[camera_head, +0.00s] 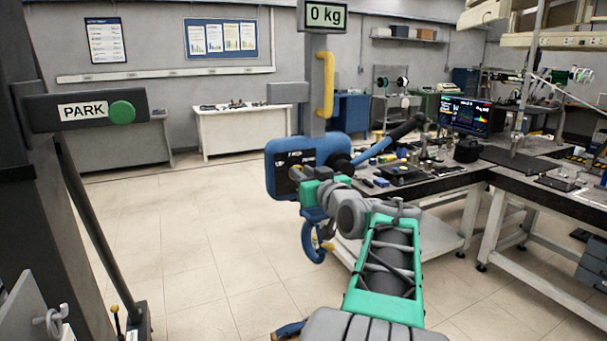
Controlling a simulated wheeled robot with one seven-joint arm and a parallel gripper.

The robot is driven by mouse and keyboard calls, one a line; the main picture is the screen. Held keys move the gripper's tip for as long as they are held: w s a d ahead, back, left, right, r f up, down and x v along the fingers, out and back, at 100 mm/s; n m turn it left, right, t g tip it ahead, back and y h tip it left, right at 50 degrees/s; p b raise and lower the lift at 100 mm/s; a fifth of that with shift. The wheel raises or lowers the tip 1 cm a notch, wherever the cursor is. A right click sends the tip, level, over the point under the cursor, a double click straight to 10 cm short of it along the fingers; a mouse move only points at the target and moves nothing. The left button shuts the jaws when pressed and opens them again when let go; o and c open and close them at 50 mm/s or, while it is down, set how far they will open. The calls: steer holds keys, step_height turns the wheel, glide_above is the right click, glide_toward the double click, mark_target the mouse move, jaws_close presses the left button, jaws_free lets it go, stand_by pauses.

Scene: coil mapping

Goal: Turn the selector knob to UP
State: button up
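A blue control box (273,187) hangs at the centre of the view on a grey post. Its dark face plate (282,171) carries small white lettering; a label at its left seems to read UP, and the rest is too small to read. My gripper (297,173) is at this face plate, at the end of my green and grey arm. The selector knob cannot be made out apart from my gripper, which covers the middle of the plate. The fingers are too small and too hidden to show whether they are open, shut or touching the knob.
A display (326,15) reading 0 kg and a yellow handle (325,84) are above the box. A blue hook (312,242) hangs below. A PARK sign (83,111) with a green button (122,112) is at left.

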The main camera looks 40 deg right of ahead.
jaws_close()
steer(key=shift+f+b, duration=0.1)
steer(key=shift+b, duration=0.25)
steer(key=n+b, duration=0.2)
steer(key=b, duration=0.2)
steer(key=n+b, duration=0.3)
steer(key=b, duration=0.2)
steer(key=n+b, duration=0.2)
steer(key=b, duration=0.3)
steer(key=shift+w+a+f+n, duration=0.1)
steer(key=shift+a+n, duration=0.25)
steer(key=shift+n, duration=0.05)
steer(key=shift+o, duration=1.4)
jaws_free()
